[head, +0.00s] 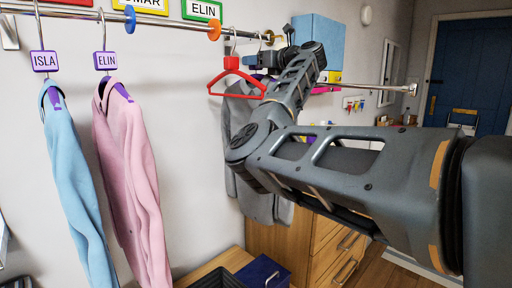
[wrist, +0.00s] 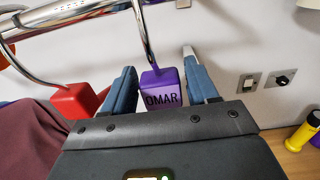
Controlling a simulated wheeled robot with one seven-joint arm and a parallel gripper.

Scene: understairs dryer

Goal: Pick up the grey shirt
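The grey shirt (head: 262,207) hangs below the rail in the head view, partly hidden behind my arm. A purple tag reading OMAR (wrist: 162,92) hangs from a metal hanger hook (wrist: 143,35) in the wrist view. My gripper (wrist: 164,80) is open, with one blue-grey finger on each side of this tag. I cannot tell whether the fingers touch it. The grey shirt does not show clearly in the wrist view. In the head view my gripper is at the rail, mostly hidden among other things.
A red hanger (head: 236,82) is left of my gripper; a red tag (wrist: 73,100) and dark red cloth (wrist: 35,140) show in the wrist view. Blue (head: 78,180) and pink (head: 128,170) garments hang further left. A wooden drawer unit (head: 318,248) stands below. A yellow-black item (wrist: 303,132) is right.

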